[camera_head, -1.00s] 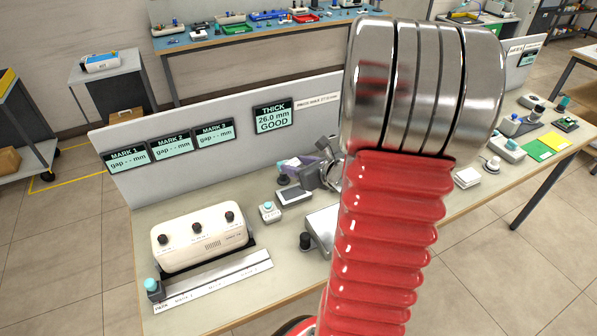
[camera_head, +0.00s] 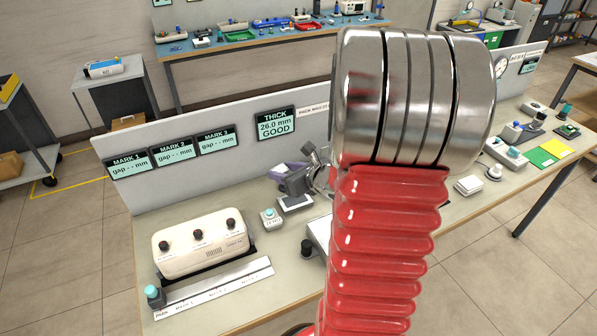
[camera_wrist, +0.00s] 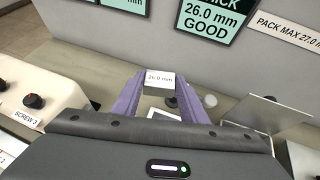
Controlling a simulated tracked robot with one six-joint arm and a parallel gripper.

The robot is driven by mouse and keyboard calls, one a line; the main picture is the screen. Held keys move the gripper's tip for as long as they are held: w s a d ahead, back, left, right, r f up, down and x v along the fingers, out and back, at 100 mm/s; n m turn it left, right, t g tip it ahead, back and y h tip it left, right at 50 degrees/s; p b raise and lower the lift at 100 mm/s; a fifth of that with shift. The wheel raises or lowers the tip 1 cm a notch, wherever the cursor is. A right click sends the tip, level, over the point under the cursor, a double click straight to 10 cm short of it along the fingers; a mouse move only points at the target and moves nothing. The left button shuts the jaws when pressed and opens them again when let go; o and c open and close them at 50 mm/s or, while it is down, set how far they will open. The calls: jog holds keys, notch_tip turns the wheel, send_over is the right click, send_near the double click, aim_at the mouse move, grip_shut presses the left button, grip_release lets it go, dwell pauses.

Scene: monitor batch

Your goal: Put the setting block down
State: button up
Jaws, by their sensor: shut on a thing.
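The setting block (camera_wrist: 160,79) is a small pale block marked 26.0 mm in the wrist view. My gripper (camera_wrist: 160,88) has purple fingers and is shut on it, one finger on each side. The block looks held above the bench; the exact height is hard to tell. In the head view my gripper (camera_head: 284,172) is partly hidden behind my own arm, and I cannot make out the block there. The THICK display (camera_head: 275,124) on the back panel reads 26.0 mm GOOD.
A cream unit with three black knobs (camera_head: 200,242) and a marked metal strip (camera_head: 215,288) stand at the left. MARK displays (camera_head: 174,150) show no gap values.

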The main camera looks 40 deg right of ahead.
jog(key=w+a+n+y, duration=0.2)
jog(key=w+a, duration=0.2)
jog(key=a, duration=0.9)
jog(key=w+a+r+n+y, duration=0.1)
jog(key=w+a, duration=0.4)
jog(key=a, duration=0.9)
jog(key=shift+a+r+n+g+y, duration=0.2)
jog(key=shift+n+g+y, duration=0.2)
jog(key=shift+y, duration=0.2)
